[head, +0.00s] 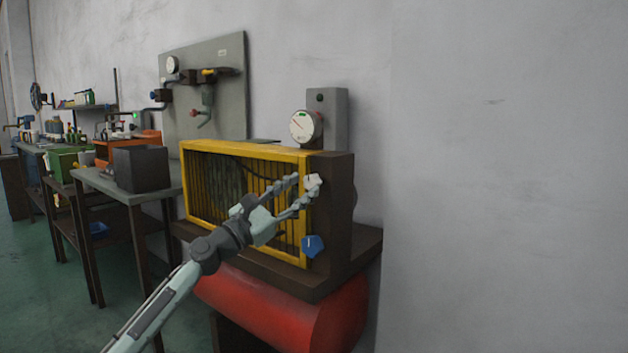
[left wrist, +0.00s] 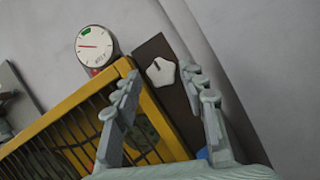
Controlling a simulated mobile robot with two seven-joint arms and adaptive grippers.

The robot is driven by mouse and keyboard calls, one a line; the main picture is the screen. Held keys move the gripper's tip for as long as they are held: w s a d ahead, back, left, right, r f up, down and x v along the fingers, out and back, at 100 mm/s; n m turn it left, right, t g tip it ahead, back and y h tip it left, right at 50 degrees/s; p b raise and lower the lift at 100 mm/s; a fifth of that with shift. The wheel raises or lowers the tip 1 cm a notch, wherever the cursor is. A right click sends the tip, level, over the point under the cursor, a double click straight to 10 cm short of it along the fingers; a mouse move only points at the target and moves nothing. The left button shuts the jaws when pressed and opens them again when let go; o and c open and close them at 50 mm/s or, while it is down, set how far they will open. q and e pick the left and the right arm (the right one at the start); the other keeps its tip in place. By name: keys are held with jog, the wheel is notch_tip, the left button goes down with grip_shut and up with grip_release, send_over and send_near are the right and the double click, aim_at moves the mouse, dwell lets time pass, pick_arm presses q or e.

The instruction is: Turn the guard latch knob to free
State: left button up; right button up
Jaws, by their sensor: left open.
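A white lobed knob (head: 313,183) is on the dark post at the right end of the yellow barred guard (head: 245,147). In the left wrist view the white knob (left wrist: 161,71) shows a dark pointer line on its face. A blue knob (head: 312,246) with a pale mark sits lower on the same post. Neither knob has a readable label, so I cannot tell which is the latch. My left gripper (head: 301,190) is open, its fingertips close to the white knob. In the left wrist view the knob appears between the fingertips (left wrist: 163,76), and contact cannot be told. My right gripper is out of view.
A round gauge (head: 302,127) stands above the guard, before a grey box (head: 328,110). A red tank (head: 300,305) lies under the machine's shelf. Workbenches (head: 125,187) with a dark box stand left. The wall on the right is bare.

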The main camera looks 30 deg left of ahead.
aim_at(309, 183)
pick_arm(q)
jog(key=shift+x, duration=2.15)
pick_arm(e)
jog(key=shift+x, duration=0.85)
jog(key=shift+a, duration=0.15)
pick_arm(q)
jog(key=shift+d, duration=0.1)
jog(key=c, duration=0.9)
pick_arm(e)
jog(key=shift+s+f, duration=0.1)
